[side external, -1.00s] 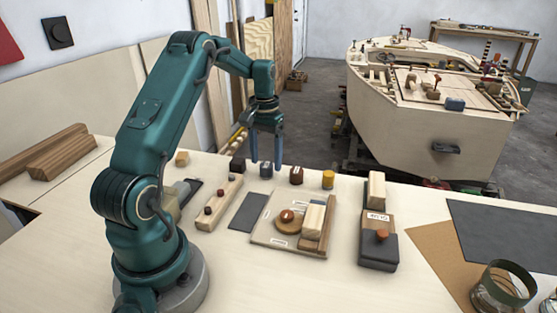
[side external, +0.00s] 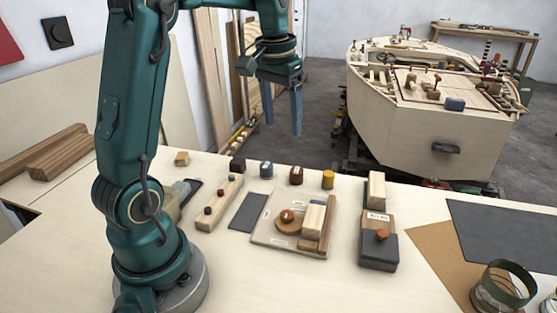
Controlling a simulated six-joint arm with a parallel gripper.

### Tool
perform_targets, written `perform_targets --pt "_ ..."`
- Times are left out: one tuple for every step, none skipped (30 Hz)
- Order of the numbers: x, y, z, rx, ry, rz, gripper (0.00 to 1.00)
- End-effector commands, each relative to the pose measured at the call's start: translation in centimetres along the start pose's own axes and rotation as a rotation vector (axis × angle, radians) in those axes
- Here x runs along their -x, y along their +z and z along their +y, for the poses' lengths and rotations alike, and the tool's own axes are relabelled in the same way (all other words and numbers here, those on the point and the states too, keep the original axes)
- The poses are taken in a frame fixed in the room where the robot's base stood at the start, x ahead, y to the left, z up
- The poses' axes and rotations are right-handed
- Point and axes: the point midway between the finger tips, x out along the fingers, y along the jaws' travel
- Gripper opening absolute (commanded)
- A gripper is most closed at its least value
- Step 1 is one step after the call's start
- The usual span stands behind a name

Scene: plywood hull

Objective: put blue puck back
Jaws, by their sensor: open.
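The blue puck (side external: 266,169) is a small grey-blue piece at the back edge of the workbench. It stands in a spaced row with a dark piece (side external: 237,165) on its left, a dark red piece (side external: 296,175) and a yellow piece (side external: 328,179) on its right. My gripper (side external: 283,129) hangs above the row with its two long fingers pointing down, spread apart and empty. The fingertips are clear of all the pieces. Nothing hides the blue puck.
A light board (side external: 262,236) with a round wooden disc and blocks lies in front of the row. A pegged wooden bar (side external: 220,203) and a dark grey plate (side external: 248,212) lie left of it. A dark block stand (side external: 378,250) is on the right. The bench's front is mostly clear.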

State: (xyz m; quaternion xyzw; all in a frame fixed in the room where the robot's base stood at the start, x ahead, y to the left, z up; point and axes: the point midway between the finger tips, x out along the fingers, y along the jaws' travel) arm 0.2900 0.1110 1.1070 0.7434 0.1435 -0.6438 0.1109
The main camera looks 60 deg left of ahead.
Motion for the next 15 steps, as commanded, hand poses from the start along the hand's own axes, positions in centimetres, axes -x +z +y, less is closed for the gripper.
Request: perform_targets --pt "1.0 1.2 1.5 -0.035 0.003 0.032 0.73" --pt "1.4 1.9 2.2 -0.051 0.006 0.048 0.73" --pt "1.9 2.9 3.2 -0.073 0.01 0.071 0.73" --pt "2.2 3.7 3.8 -0.091 0.013 0.088 0.73" --pt "2.4 4.5 4.5 -0.108 0.017 0.104 0.73" --pt "2.7 5.6 5.2 -0.129 0.023 0.127 0.73" --pt "2.9 6.5 5.8 -0.145 0.028 0.144 0.73" --pt "3.0 7.4 6.2 -0.161 0.034 0.16 0.73" --pt "3.0 8.6 6.8 -0.183 0.042 0.182 0.73" --pt "3.0 9.4 7.3 -0.2 0.049 0.199 0.73" --pt "3.0 10.4 7.6 -0.215 0.056 0.214 0.73" --pt "2.9 11.6 8.1 -0.235 0.066 0.235 0.73" --pt "2.8 12.3 8.3 -0.25 0.074 0.251 0.73" --pt "2.6 13.2 8.6 -0.264 0.081 0.264 0.73" --pt "2.3 14.1 8.8 -0.28 0.091 0.281 0.73"
